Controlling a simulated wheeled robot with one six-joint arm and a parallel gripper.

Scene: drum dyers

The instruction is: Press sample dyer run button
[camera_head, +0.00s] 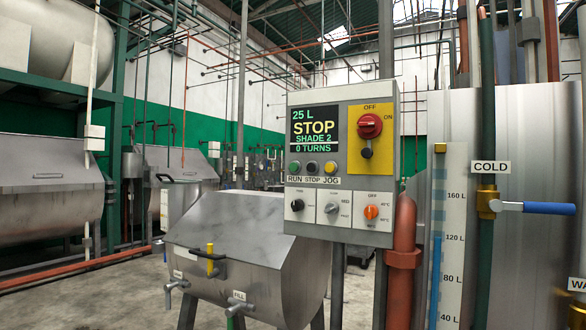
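The sample dyer's control panel (341,215) is a grey box right of centre. Its screen (315,136) reads "25 L, STOP, SHADE 2, 0 TURNS". Below the screen is a row of three buttons. The green run button (295,167) is at the left, above the label RUN. A black stop button (312,166) is in the middle and a yellow jog button (330,167) at the right. The steel sample dyer drum (255,262) stands below and left of the panel, its lid closed. My gripper is not in view, and nothing covers the buttons.
A red rotary switch (369,126) on a yellow plate is right of the screen. Three knobs sit below the buttons, one orange (371,212). A blue-handled cold valve (549,208) and a level gauge (446,240) are at the right. Floor at left is mostly clear.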

